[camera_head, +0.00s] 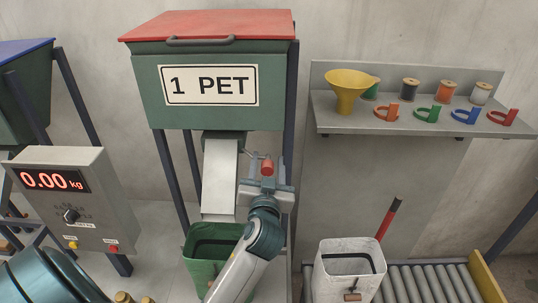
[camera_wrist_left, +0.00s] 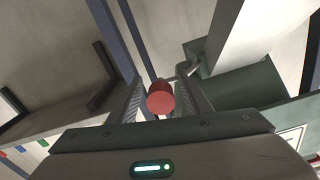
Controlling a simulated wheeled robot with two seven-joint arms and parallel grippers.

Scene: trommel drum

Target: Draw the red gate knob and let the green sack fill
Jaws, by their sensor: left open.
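The red gate knob (camera_head: 267,166) sits at the right of the chute under the hopper marked "1 PET". My left gripper (camera_head: 266,175) is at the knob with its jaws open. In the left wrist view the knob (camera_wrist_left: 160,98) lies between the two spread fingers, with a visible gap on its left side; contact on the right is hard to tell. The green sack (camera_head: 197,272) stands open below the pale chute (camera_head: 220,175), partly hidden by my left arm. No material shows on the chute. My right gripper is not in view.
A scale box (camera_head: 72,205) at left reads 0.00 kg. A white bin (camera_head: 346,270) and a roller conveyor (camera_head: 425,282) stand at lower right. A wall shelf (camera_head: 330,122) holds a yellow funnel (camera_head: 348,88), spools and coloured clips. Dark hopper legs flank the chute.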

